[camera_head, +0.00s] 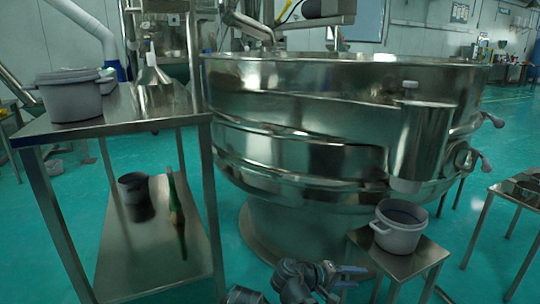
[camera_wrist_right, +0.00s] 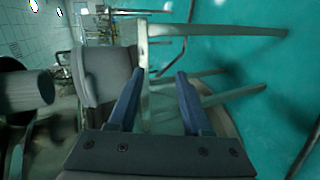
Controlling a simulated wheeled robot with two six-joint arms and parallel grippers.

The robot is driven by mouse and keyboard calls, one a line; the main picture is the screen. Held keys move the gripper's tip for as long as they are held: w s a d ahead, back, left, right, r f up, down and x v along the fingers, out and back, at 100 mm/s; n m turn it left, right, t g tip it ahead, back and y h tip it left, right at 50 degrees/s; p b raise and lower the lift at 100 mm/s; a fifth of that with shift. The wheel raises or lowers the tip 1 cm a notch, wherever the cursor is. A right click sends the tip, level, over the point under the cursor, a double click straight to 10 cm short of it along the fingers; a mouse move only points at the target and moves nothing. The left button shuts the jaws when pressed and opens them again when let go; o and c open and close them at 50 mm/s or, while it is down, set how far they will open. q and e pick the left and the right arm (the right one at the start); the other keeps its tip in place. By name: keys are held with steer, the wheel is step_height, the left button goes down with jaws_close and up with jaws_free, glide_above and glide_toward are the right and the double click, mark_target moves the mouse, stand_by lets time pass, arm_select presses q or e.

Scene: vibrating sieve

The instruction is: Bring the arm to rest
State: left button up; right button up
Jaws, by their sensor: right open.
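My right gripper (camera_head: 352,282) shows at the bottom centre of the camera_head view, low in front of the large steel sieve (camera_head: 300,155). Its two blue fingers are apart in the right wrist view (camera_wrist_right: 160,85), with nothing between them. A grey pot (camera_head: 398,236) stands on a small steel stool (camera_head: 420,262) to the right of the gripper, under the sieve's spout (camera_head: 420,140). The pot also shows beyond the left finger in the right wrist view (camera_wrist_right: 103,72). The gripper appears apart from the pot. My left gripper is out of view.
A steel table (camera_head: 115,117) at the left bears a grey pot (camera_head: 72,100). Another steel stand (camera_head: 518,196) is at the right edge. Green floor (camera_head: 455,260) lies open between the stools.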

steer(key=s+a+f+m+g+y, duration=0.1)
steer(key=s+a+f+g+y, duration=0.1)
steer(key=s+a+f+y, duration=0.35)
steer(key=s+a+f+m+g+y, duration=0.1)
steer(key=s+a+f+m+y, duration=0.1)
steer(key=f+y, duration=0.55)
steer(key=s+a+r+n+g+h+p, duration=0.1)
steer(key=s+a+r+n+p, duration=0.4)
steer(key=a+r+p, duration=0.75)
step_height(320, 180, up, 39)
steer(key=s+m+p, duration=0.1)
steer(key=p, duration=3.8)
steer(key=shift+s+d+f, duration=0.15)
steer(key=shift+d+f, duration=0.05)
steer(key=shift+d, duration=0.15)
